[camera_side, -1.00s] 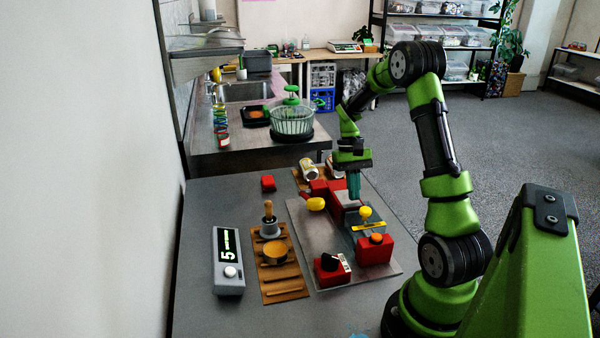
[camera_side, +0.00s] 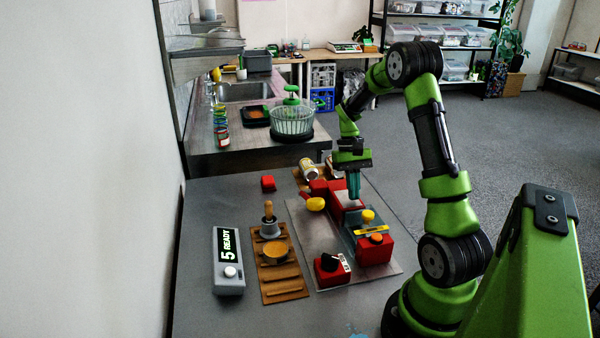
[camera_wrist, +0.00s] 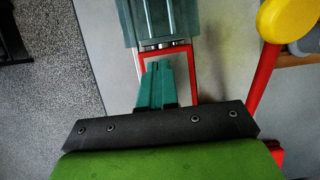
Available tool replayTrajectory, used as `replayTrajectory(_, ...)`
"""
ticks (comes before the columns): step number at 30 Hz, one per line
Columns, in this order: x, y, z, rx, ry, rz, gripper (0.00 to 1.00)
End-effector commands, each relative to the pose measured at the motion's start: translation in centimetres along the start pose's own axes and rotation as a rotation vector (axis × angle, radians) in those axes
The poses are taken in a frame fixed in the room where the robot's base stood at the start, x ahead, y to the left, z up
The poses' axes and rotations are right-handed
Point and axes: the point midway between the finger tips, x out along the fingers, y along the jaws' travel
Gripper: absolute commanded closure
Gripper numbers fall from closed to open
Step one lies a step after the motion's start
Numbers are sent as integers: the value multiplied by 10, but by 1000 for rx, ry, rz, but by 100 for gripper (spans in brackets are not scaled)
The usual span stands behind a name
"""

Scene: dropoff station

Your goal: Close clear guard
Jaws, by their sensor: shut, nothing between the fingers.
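The clear guard (camera_side: 351,222) is a see-through teal piece with a yellow knob (camera_side: 368,216) and a yellow label strip (camera_side: 371,231), behind a red block with an orange button (camera_side: 376,238). My gripper (camera_side: 354,196) points down behind the guard, near the far red block (camera_side: 344,202). Its teal fingers are together and empty; contact with the guard cannot be told. In the wrist view, the fingers (camera_wrist: 155,68) lie over a red-framed pale surface. A teal panel with metal rails (camera_wrist: 147,18), apparently the guard, shows beyond the fingertips with a small gap.
A red lever with a yellow knob (camera_side: 315,204) stands left of my gripper. A red block with a black knob (camera_side: 331,265) is at the front.

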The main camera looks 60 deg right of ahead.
Motion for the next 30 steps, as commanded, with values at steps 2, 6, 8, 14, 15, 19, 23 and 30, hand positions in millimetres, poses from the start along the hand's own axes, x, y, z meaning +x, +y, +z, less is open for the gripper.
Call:
replayTrajectory(2,-5,0,-15,-1,1,2,100)
replayTrajectory(6,-41,0,-16,-1,7,0,100)
replayTrajectory(8,-55,0,-16,0,7,1,100)
replayTrajectory(14,-90,0,-16,-1,3,0,100)
replayTrajectory(15,-94,0,-15,0,2,1,100)
replayTrajectory(19,-104,0,-15,4,1,0,100)
replayTrajectory(23,-102,3,-21,29,29,14,100)
replayTrajectory(30,-92,-30,6,19,177,-5,100)
